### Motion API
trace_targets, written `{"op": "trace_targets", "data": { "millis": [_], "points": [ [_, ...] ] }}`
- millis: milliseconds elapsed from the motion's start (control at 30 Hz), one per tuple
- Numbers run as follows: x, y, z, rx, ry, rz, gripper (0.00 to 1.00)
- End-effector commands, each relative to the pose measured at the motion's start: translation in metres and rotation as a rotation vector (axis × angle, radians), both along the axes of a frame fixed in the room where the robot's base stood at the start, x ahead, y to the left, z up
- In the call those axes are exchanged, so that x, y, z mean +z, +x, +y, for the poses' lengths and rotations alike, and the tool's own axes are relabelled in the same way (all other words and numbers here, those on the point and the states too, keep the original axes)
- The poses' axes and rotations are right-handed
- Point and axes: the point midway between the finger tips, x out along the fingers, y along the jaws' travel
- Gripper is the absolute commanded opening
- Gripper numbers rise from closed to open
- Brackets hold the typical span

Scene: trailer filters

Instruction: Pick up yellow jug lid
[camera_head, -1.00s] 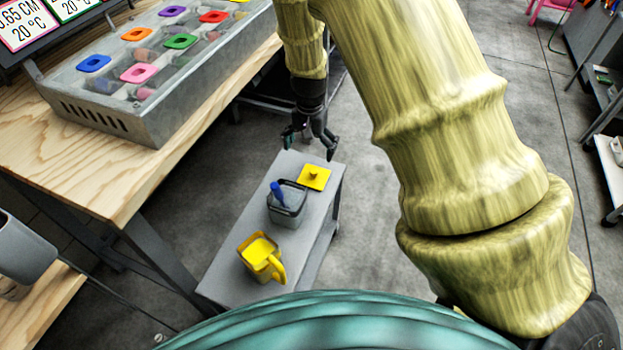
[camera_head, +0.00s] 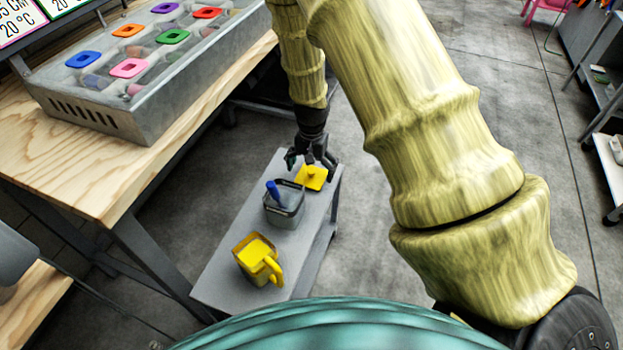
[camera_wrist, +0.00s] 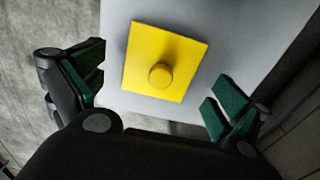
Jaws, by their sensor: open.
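The yellow jug lid (camera_head: 311,178) is a flat yellow square with a round knob, lying at the far end of a small grey bench. In the wrist view the lid (camera_wrist: 165,62) lies flat between and just ahead of my fingers. My gripper (camera_head: 312,160) is open and empty, above the far end of the bench close to the lid. In the wrist view my gripper (camera_wrist: 155,92) shows a green-padded finger on either side of the lid, apart from it. The yellow jug (camera_head: 257,259) stands open at the near end of the bench, its handle to the right.
A grey container (camera_head: 284,205) with a blue-handled tool (camera_head: 273,192) stands on the grey bench (camera_head: 213,284) between jug and lid. A wooden table (camera_head: 62,178) at left bears a metal box (camera_head: 150,118) with several coloured square rings. The floor right of the bench is clear.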

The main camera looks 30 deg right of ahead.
Motion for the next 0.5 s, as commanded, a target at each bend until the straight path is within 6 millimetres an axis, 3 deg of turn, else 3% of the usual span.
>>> {"op": "trace_targets", "data": {
  "millis": [100,333,500],
  "points": [
    [-0.0125,-0.0001,0.0003,0.001,0.000,0.000,1.00],
    [-0.0129,0.0001,0.0004,0.000,-0.001,-0.001,1.00],
    [-0.0129,0.0001,0.0005,0.001,-0.001,-0.001,0.71]
  ]
}}
